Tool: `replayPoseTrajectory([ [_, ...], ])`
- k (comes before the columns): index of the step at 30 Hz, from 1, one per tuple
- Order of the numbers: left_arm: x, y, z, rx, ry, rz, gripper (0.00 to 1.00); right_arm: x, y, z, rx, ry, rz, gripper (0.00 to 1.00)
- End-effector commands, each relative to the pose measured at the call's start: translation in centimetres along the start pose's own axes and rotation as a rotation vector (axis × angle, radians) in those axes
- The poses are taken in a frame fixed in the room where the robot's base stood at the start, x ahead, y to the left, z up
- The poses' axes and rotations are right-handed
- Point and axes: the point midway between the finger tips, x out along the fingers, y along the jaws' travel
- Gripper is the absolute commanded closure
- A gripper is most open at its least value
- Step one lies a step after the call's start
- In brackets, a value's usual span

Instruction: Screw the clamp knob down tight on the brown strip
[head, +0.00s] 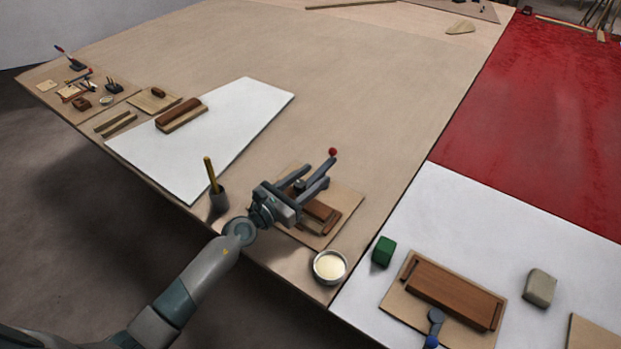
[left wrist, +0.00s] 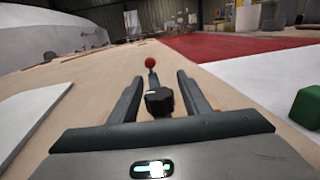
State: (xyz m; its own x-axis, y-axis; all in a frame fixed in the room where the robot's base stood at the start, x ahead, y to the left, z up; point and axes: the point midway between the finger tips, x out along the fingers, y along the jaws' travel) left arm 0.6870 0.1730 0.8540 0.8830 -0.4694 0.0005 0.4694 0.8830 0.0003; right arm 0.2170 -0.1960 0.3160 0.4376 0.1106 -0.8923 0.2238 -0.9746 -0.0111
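The brown strip (head: 318,212) lies on a tan board (head: 348,208) near the table's front edge, partly hidden by my left gripper (head: 317,176). A dark, faceted clamp knob (left wrist: 159,102) stands between the two fingers in the left wrist view, with a narrow gap on each side. A stem with a red ball (left wrist: 150,63) shows beyond it; the ball (head: 333,152) also shows past the fingertips in the head view. My left gripper is open around the knob. Whether the knob presses on the strip is hidden. My right gripper is not in view.
A cup with a yellow stick (head: 217,198) stands left of my left gripper. A bowl of pale stuff (head: 330,266) stands close in front. At the right are a green block (head: 384,251), a brown block (head: 455,292) on a board, and a blue-ended clamp (head: 435,320).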

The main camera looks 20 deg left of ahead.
Motion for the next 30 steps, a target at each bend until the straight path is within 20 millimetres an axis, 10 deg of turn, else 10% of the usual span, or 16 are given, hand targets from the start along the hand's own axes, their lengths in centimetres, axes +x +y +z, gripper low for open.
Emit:
replayPoseTrajectory([
  [14, -2.7, 0.0, -0.2, 0.0, 0.002, 0.0, 0.57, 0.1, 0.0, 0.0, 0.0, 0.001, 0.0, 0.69],
  [30, -12.9, 0.0, -0.4, 0.001, 0.003, 0.0, 0.57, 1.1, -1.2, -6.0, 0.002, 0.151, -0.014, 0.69],
])
